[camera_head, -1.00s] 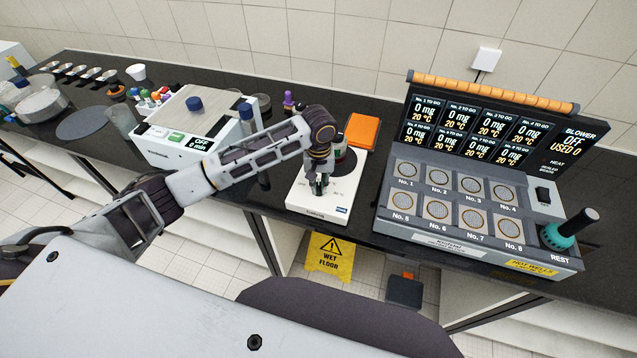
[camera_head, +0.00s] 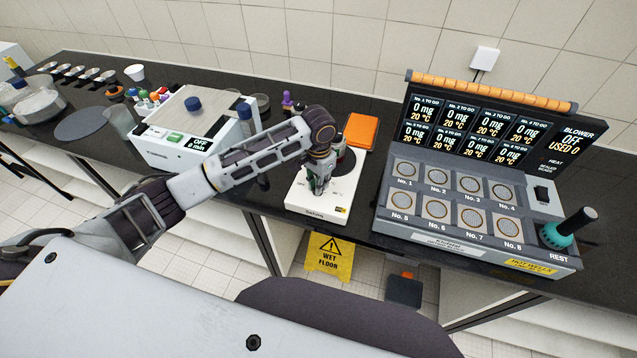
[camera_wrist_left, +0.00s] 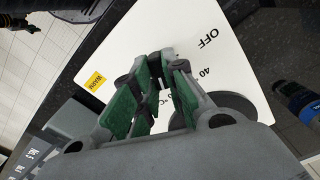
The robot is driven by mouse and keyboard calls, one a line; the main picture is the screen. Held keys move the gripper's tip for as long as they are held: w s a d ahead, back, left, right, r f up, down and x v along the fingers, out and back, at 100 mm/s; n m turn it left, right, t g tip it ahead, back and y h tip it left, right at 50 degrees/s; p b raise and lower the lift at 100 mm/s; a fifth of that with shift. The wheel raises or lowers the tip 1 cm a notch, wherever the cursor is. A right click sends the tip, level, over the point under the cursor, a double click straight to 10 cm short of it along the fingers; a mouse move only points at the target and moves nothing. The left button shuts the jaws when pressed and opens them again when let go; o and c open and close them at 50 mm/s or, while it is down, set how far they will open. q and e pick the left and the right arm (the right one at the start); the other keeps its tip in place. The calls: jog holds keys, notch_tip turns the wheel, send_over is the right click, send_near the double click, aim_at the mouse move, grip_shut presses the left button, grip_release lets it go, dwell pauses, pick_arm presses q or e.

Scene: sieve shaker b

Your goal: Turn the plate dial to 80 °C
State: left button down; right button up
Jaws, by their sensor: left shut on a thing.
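The white plate unit (camera_head: 340,203) stands on the black bench near its front edge, with a round dark plate (camera_head: 345,163) at its back. My left gripper (camera_head: 317,186) points down over the unit's front, where its dial is. Printed marks "OFF" and "40" show beside the fingers; the other marks are partly covered. The dial's pointer cannot be read.
A grey multi-well station (camera_head: 420,228) with several screens stands to the right. An orange block (camera_head: 361,130) lies behind the plate unit. A wet floor sign (camera_head: 328,256) stands below the bench.

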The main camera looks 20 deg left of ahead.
pick_arm(q)
jog(key=m, duration=0.4)
jog(key=shift+r+m, duration=0.1)
jog(key=shift+m, duration=0.3)
jog(key=shift+d+m, duration=0.1)
jog(key=shift+m, duration=2.5)
jog(key=c, duration=1.5)
grip_release()
jog(key=shift+s, duration=0.1)
jog(key=shift+o, duration=0.2)
notch_tip(320, 180, up, 12)
